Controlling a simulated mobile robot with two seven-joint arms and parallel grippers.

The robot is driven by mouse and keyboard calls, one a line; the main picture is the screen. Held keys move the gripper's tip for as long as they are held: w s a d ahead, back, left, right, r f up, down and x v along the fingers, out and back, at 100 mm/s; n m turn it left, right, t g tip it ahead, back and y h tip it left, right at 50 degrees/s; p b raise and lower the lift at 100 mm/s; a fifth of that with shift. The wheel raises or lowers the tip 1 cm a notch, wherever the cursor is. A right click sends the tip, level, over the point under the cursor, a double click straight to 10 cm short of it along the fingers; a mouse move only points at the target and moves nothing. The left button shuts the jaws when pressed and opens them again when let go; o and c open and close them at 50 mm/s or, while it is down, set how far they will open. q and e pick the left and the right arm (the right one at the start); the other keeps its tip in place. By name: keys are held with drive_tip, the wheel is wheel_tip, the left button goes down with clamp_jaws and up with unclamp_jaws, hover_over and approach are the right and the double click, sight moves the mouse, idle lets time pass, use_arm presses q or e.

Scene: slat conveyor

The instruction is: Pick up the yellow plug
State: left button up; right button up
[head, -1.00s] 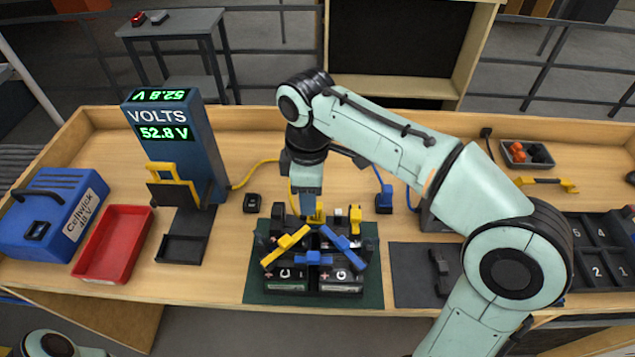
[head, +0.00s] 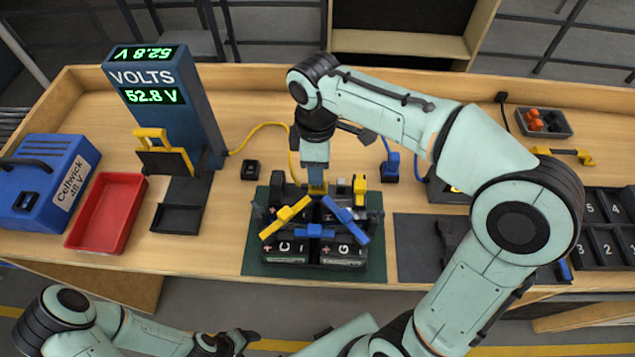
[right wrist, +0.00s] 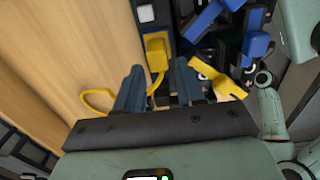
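The yellow plug (head: 317,189) shows at the tip of my right gripper (head: 316,180), at the back of the battery group on the green mat (head: 258,262). In the right wrist view the yellow plug (right wrist: 156,50) lies just beyond and between the two spread fingers of my right gripper (right wrist: 159,70). Its yellow cord runs down between them. The fingers stand apart from each other, and I see no grip on the plug. My left gripper (head: 236,343) is low in the head view, in front of the bench; its finger opening is too small to judge.
Yellow and blue bars (head: 286,217) cross over the batteries in front of the plug. A blue plug (head: 391,167) stands behind right. A voltmeter (head: 165,105), red tray (head: 105,213) and blue charger (head: 48,183) stand left. A dark mat (head: 415,260) lies right.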

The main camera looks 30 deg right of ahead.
wheel_tip(320, 180, down, 5)
drive_tip(key=shift+d+r, duration=0.15)
clamp_jaws()
drive_tip(key=shift+r, duration=0.1)
